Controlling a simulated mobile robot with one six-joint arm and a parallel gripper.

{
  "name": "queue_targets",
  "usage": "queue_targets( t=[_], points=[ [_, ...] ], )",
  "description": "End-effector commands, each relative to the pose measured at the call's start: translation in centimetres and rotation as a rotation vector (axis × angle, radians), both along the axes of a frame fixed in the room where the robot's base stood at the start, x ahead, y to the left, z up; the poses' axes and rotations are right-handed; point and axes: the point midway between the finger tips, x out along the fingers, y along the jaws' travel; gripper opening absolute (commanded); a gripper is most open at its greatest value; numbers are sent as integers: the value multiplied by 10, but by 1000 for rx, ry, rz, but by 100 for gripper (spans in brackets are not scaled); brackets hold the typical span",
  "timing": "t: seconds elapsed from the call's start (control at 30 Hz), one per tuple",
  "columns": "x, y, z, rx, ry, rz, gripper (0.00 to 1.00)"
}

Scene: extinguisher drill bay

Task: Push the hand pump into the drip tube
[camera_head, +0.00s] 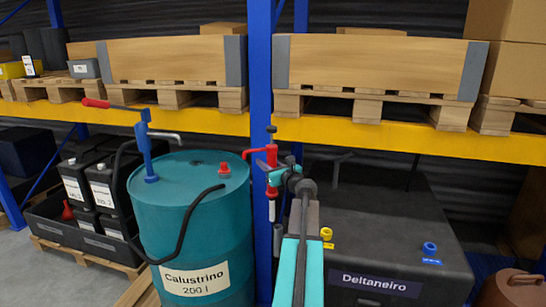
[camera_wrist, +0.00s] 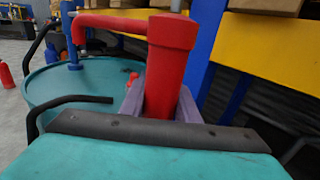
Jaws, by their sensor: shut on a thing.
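The hand pump (camera_head: 271,157) is red, with a side spout and a thin pale lower tube, and stands about upright in front of the blue post. In the wrist view its thick red body (camera_wrist: 170,62) and spout fill the upper middle. My gripper (camera_head: 272,176) is shut on the pump body; its grey-purple fingers (camera_wrist: 160,103) lie on both sides of it. A narrow grey tube (camera_head: 277,239), possibly the drip tube, is at the post below the pump. The pump's lower end appears just above or at it; I cannot tell whether it is inside. The wrist view hides the lower end.
A teal drum (camera_head: 190,235) labelled Calustrino stands left, with a blue pump (camera_head: 147,150) and black hose. A black tank (camera_head: 390,235) labelled Deltaneiro stands right. The blue post (camera_head: 261,80) and yellow shelf beam (camera_head: 380,135) are close behind my gripper.

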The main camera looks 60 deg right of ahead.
Motion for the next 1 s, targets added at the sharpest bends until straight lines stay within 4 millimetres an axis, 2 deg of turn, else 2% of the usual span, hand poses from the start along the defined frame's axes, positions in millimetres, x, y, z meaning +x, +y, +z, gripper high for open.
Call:
queue_targets(
  t=[0.03, 0.2, 0.67, 1.0],
  points=[
    [-7, -9, 8, -2, -1, -18, 2],
    [-18, -20, 14, 0, -2, -46, 2],
    [-18, -20, 13, 1, -1, -47, 2],
    [-18, -20, -2, 1, -1, -47, 2]
  ],
)
